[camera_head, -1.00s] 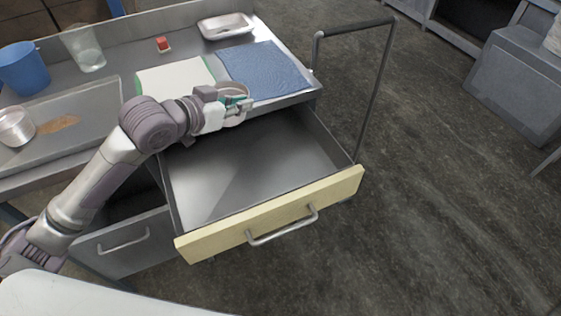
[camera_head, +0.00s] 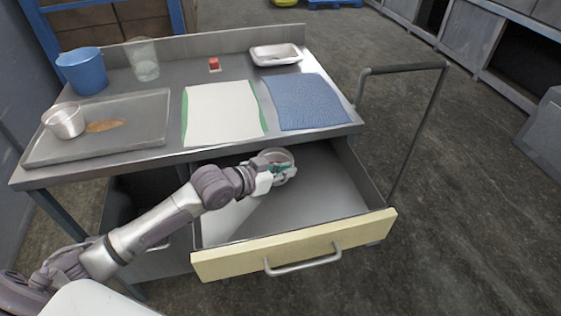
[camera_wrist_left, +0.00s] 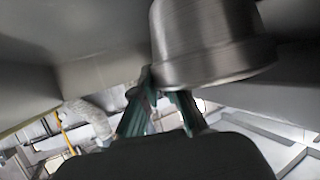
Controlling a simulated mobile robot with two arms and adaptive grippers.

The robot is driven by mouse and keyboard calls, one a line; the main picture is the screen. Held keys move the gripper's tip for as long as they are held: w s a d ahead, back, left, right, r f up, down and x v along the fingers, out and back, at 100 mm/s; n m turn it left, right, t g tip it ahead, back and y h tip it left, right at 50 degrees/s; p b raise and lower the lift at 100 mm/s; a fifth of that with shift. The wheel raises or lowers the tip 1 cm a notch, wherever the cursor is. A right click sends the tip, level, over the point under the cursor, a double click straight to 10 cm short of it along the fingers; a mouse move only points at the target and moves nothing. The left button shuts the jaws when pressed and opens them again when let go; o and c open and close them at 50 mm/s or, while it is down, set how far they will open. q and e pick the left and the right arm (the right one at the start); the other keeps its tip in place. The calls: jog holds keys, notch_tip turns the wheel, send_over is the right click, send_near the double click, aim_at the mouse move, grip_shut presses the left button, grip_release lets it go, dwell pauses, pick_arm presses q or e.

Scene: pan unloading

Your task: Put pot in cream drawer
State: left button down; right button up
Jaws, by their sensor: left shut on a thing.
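A small round metal pot (camera_head: 278,155) is in my left gripper (camera_head: 281,172), within the outline of the open drawer with the cream front (camera_head: 230,264). In the left wrist view the pot (camera_wrist_left: 205,40) is large and close, with the green fingers (camera_wrist_left: 165,88) at its rim. Whether the pot touches the drawer floor is hard to tell. The drawer is pulled well out, and its grey inside (camera_head: 315,205) shows nothing else. My right gripper is in neither view.
On the worktop stand a tray (camera_head: 150,130) with a metal bowl (camera_head: 65,121), a blue bucket (camera_head: 82,72), a clear cup (camera_head: 144,62), a white-green cloth (camera_head: 222,110), a blue cloth (camera_head: 305,102), a red block (camera_head: 214,64) and a white dish (camera_head: 277,54). A handrail (camera_head: 420,125) rises at the right.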

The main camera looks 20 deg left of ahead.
aim_at(288, 160)
pick_arm(q)
jog(key=shift+w+a+f, duration=0.1)
jog(key=shift+w+a, duration=0.3)
jog(key=shift+w, duration=0.25)
jog(key=shift+w+a, duration=0.75)
jog(key=shift+w, duration=0.3)
jog(key=shift+w+a+f, duration=0.15)
jog(key=shift+w+f, duration=0.15)
jog(key=shift+f, duration=0.25)
jog(key=shift+f, duration=0.1)
jog(key=c, duration=1.2)
grip_release()
jog(key=shift+s, duration=0.1)
jog(key=shift+c, duration=0.2)
jog(key=v, duration=0.7)
jog(key=shift+s+a, duration=0.1)
jog(key=shift+s, duration=0.05)
